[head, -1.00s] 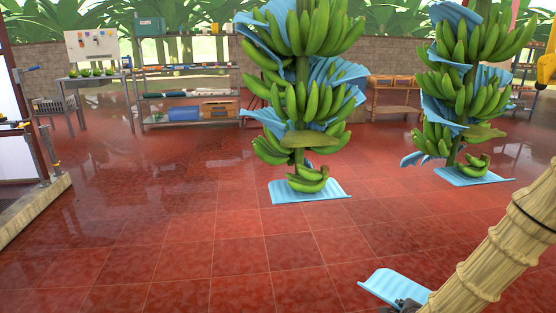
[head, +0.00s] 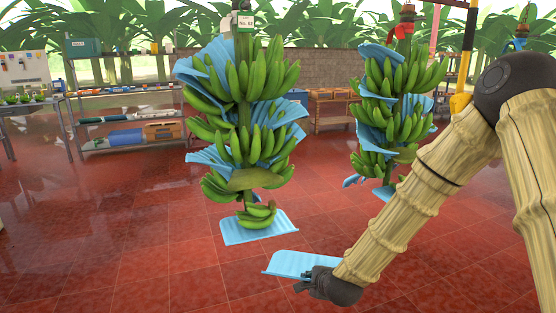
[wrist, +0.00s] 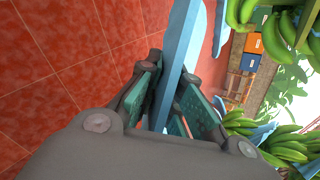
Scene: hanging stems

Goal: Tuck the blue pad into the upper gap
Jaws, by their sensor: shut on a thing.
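My gripper (head: 308,283) is shut on a blue pad (head: 298,262), a ribbed sheet held out flat, low in front of the stems in the head view. In the wrist view the pad (wrist: 178,70) stands edge-on between the two green-lined fingers (wrist: 170,100). The near hanging banana stem (head: 243,140) is up and left of the gripper, apart from the held pad. Blue pads sit between its hands of bananas, at the upper left (head: 208,68) and at mid-height (head: 285,112). Another pad (head: 252,230) lies below its lowest hand.
A second padded stem (head: 398,95) hangs behind on the right. Shelves (head: 125,110) and a table (head: 30,103) stand at the back left, before a low wall. A wooden rack (head: 333,110) is behind the stems. The red floor (head: 130,250) at the front left is clear.

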